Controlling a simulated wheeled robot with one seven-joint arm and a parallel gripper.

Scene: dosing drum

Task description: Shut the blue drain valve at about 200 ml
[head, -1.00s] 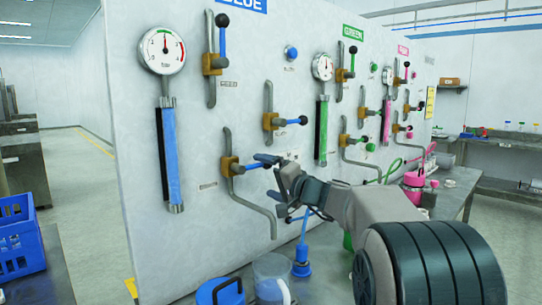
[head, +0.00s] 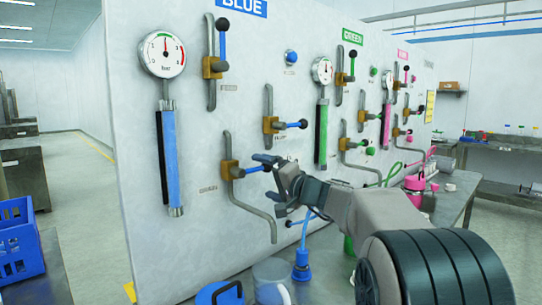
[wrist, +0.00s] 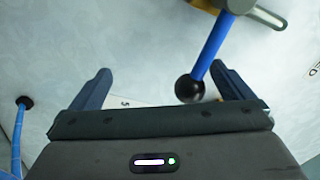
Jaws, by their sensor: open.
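The blue drain valve (head: 230,170) is the lowest valve of the blue column, with a brass-coloured body. Its blue lever (head: 252,169) points sideways to the right, across the pipe. In the wrist view the lever (wrist: 211,48) ends in a black knob (wrist: 190,88), which lies between my fingers, nearer the right one. My gripper (head: 266,177) is open around the knob; I cannot tell whether a finger touches it. The blue sight tube (head: 170,155) looks blue along nearly its whole length.
Other blue valves sit above, one with a sideways lever (head: 290,125) and one with an upright lever (head: 222,42). Green valves (head: 345,144) are to the right. A blue bottle (head: 302,265) and blue-handled container (head: 220,293) stand on the bench. A blue crate (head: 18,240) is far left.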

